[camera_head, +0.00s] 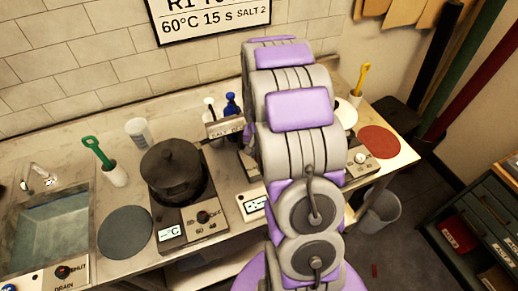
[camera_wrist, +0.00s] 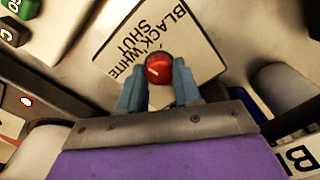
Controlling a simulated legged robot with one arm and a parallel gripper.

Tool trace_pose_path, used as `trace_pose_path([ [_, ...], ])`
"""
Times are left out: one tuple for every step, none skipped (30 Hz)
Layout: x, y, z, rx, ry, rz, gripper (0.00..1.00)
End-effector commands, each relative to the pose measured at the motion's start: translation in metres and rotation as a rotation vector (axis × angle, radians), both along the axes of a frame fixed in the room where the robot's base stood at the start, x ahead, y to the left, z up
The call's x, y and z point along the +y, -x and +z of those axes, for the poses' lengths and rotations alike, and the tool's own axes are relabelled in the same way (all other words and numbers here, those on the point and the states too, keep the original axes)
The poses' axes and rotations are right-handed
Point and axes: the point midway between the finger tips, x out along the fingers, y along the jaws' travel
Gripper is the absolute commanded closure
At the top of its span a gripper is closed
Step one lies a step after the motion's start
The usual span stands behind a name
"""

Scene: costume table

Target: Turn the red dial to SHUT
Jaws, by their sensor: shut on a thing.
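In the wrist view, the red dial (camera_wrist: 158,69) stands in front of a pale label plate (camera_wrist: 204,58) with the words BLACK, WHITE and SHUT. A short pale mark shows on the dial's face, left of its middle. I cannot tell which word the mark points at. My gripper (camera_wrist: 159,84) has its two blue-grey fingers closed on the dial, one on each side. In the head view, my purple and grey arm covers the middle of the counter, and the gripper and this dial are hidden.
In the head view, a black pot (camera_head: 172,170) stands on a hot plate left of my arm. A sink (camera_head: 50,232) with a knob marked DRAIN and SHUT (camera_head: 63,272) is at far left. A green-handled tool (camera_head: 96,150) stands between them. A red disc (camera_head: 379,142) lies at right.

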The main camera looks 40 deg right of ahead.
Motion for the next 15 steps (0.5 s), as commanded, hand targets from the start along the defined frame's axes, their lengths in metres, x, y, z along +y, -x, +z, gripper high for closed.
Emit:
trace_pose_path([
  [-0.0004,-0.0002,0.0021,0.000,0.001,-0.032,0.97],
  [-0.0005,-0.0003,0.0020,-0.001,0.002,-0.050,0.97],
  [-0.0005,-0.0005,0.0019,-0.001,0.002,-0.076,0.97],
  [-0.0004,-0.0006,0.0018,-0.001,0.002,-0.093,0.97],
  [-0.0003,-0.0007,0.0018,-0.002,0.002,-0.111,0.97],
  [-0.0004,-0.0007,0.0017,-0.003,0.002,-0.129,0.97],
  [-0.0004,-0.0007,0.0016,-0.003,0.002,-0.144,0.97],
  [-0.0004,-0.0008,0.0015,-0.003,0.002,-0.157,0.97],
  [-0.0003,-0.0008,0.0014,-0.003,0.002,-0.172,0.97],
  [-0.0004,-0.0009,0.0013,-0.003,0.002,-0.183,0.97],
  [-0.0004,-0.0009,0.0013,-0.003,0.002,-0.192,0.97],
  [-0.0004,-0.0009,0.0012,-0.003,0.002,-0.201,0.97],
  [-0.0004,-0.0008,0.0011,-0.003,0.002,-0.208,0.97],
  [-0.0004,-0.0010,0.0011,-0.003,0.002,-0.213,0.97],
  [-0.0004,-0.0009,0.0010,-0.003,0.002,-0.220,0.97],
])
